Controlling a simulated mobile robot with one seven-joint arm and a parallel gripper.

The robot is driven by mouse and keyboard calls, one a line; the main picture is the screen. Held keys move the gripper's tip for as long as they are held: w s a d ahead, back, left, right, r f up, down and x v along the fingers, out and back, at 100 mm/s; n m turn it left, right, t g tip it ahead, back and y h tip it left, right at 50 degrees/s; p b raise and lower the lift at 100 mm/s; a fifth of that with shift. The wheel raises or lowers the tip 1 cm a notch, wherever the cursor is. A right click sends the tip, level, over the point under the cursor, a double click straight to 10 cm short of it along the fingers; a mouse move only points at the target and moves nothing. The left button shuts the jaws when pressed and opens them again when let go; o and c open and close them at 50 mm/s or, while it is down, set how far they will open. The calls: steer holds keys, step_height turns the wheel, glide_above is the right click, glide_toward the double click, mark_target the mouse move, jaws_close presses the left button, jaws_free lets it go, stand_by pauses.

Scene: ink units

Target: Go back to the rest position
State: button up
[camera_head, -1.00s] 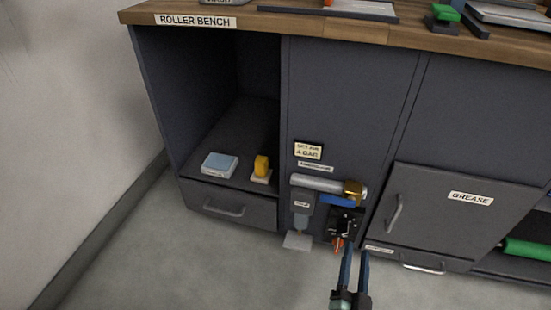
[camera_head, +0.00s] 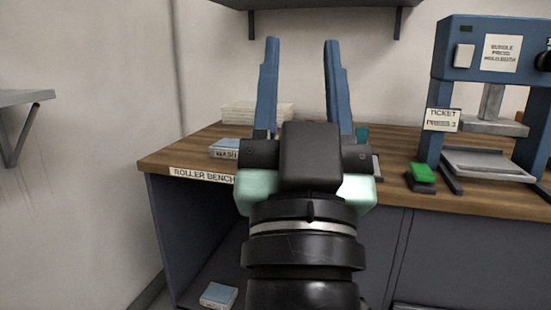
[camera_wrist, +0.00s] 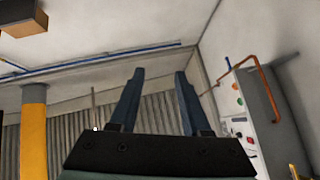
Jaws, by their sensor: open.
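My gripper (camera_head: 302,85) is raised in front of the roller bench in the head view, with its two blue fingers pointing up. The fingers stand wide apart with nothing between them. In the wrist view my gripper (camera_wrist: 157,100) also shows open and empty, facing the upper wall and ceiling. The roller bench (camera_head: 180,157) has a wooden top and a dark front with an open bay at the left. My gripper and wrist hide part of the bench top and front.
A blue press (camera_head: 457,50) stands on the bench at the right, with a green-topped block (camera_head: 422,174) beside it. A stack of pale sheets (camera_head: 258,112) lies at the back. A shelf (camera_head: 325,5) hangs above. The wrist view shows a yellow column (camera_wrist: 34,135) and a wall cabinet (camera_wrist: 245,115).

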steer(key=s+a+r+n+y+p, duration=0.1)
steer(key=s+a+r+p, duration=0.15)
steer(key=s+r, duration=0.4)
step_height(320, 180, up, 36)
steer(key=w+p, duration=0.1)
steer(key=p, duration=3.5)
steer(key=shift+r+t, duration=0.15)
steer(key=shift+t, duration=0.25)
steer(key=shift+w+d, duration=0.1)
